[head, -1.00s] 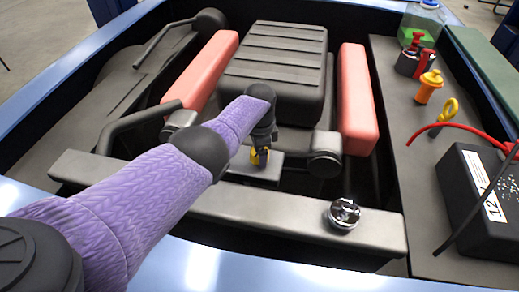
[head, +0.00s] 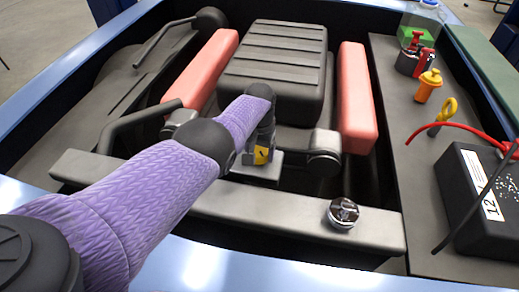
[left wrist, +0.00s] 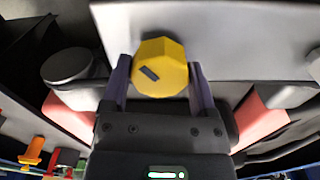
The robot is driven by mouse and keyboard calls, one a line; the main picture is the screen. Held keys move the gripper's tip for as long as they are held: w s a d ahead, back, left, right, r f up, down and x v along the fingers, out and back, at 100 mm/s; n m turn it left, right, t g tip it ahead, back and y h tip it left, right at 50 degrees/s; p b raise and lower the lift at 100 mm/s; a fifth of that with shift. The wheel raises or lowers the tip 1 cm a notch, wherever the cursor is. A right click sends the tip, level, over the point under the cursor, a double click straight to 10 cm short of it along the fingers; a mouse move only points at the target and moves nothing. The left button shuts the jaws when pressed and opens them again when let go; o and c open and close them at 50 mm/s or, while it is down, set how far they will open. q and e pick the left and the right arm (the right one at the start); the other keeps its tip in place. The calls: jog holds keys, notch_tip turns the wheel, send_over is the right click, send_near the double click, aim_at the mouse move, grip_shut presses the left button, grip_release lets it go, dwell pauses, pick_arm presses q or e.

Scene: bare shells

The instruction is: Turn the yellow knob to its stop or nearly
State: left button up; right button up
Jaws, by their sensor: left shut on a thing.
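The yellow knob (left wrist: 162,66) is faceted, with a dark slot mark on its face, and sits on a grey plate (left wrist: 230,40) in the left wrist view. In the head view the knob (head: 261,155) shows low in front of the black ribbed block, partly covered by my gripper. My left gripper (left wrist: 160,82) has one finger on each side of the knob and is shut on it. The mark on the knob's face is tilted in the left wrist view. My right gripper is in neither view.
A black ribbed block (head: 275,65) stands behind the knob, between two red covers (head: 357,100). A grey crossbar (head: 290,217) with a chrome cap (head: 342,213) runs in front.

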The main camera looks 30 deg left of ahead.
aim_at(259, 150)
pick_arm(q)
jog(key=n, duration=0.5)
jog(key=shift+n, duration=0.3)
jog(key=n, duration=0.4)
jog(key=shift+n, duration=0.7)
jog(key=o, duration=1.1)
jog(key=shift+o, duration=0.2)
notch_tip(259, 150, up, 10)
jog(key=p, duration=0.8)
